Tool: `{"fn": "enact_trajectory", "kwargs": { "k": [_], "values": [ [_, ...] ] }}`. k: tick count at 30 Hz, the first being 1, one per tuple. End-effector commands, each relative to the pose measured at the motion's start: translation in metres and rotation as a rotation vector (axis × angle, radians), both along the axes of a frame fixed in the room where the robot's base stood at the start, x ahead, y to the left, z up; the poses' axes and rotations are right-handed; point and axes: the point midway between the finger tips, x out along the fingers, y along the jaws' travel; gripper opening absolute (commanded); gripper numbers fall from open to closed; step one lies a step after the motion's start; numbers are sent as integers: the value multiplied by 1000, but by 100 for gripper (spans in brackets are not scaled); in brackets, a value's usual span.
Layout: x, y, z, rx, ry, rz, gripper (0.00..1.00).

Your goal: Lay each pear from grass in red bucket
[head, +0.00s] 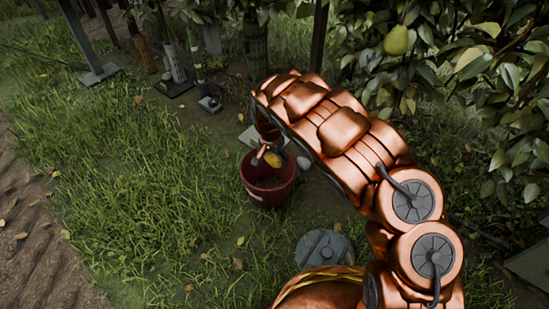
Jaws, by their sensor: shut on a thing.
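The red bucket (267,195) stands upright on the grass near the middle of the head view, with dark contents or shadow inside. My gripper (266,154) hangs from my copper arm over the bucket's mouth. It is shut on a yellow pear (273,160), which shows just above or inside the rim; its exact height is hard to tell. Part of the gripper is hidden behind my arm. I see no pear clearly lying on the grass.
A green pear (397,39) hangs in the leafy tree at the upper right. A pale stone (303,163) lies right of the bucket, and a round grey slab (324,248) lies nearer. Posts and tools (174,68) stand at the upper left. Open grass lies left.

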Motion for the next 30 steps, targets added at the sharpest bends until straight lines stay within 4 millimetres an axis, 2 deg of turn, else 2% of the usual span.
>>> {"fn": "enact_trajectory", "kwargs": {
  "k": [5,30],
  "values": [
    [0,0,-1,0,0,0,36],
    [0,0,-36,1,0,0,36]
  ]
}}
